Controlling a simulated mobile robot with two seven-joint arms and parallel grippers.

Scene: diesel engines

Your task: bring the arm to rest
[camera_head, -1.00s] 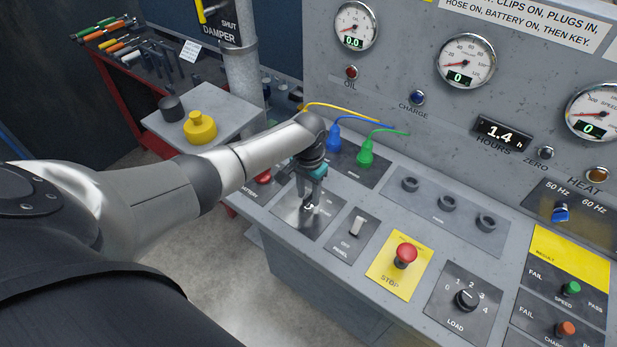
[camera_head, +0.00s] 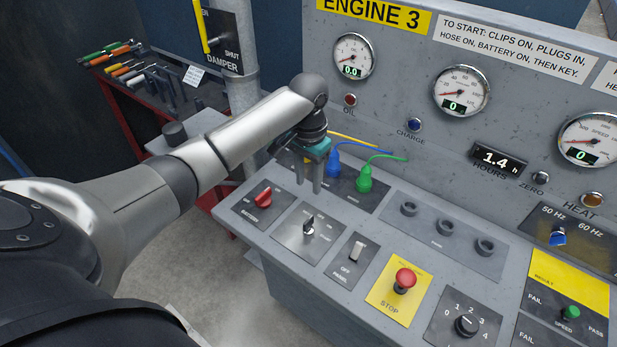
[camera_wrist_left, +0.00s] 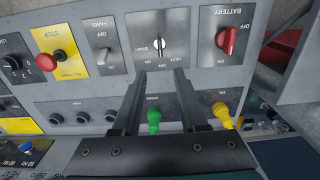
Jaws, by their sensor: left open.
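My left gripper (camera_head: 309,188) is open and empty, raised above the control panel near the start key (camera_head: 309,226). The key is a metal switch on a bright plate, and the fingers are clear of it. In the left wrist view, the two dark fingers (camera_wrist_left: 163,78) point toward the plate, with the start key (camera_wrist_left: 159,46) beyond the gap between them. My left arm reaches in from the left in the head view. My right gripper does not show.
Beside the key are the red battery switch (camera_head: 264,197), the panel switch (camera_head: 357,251) and the red stop button (camera_head: 404,281). Blue (camera_head: 333,165) and green (camera_head: 364,179) plugs stand behind the gripper. The gauge wall (camera_head: 420,60) rises behind. A tool bench (camera_head: 130,95) stands at left.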

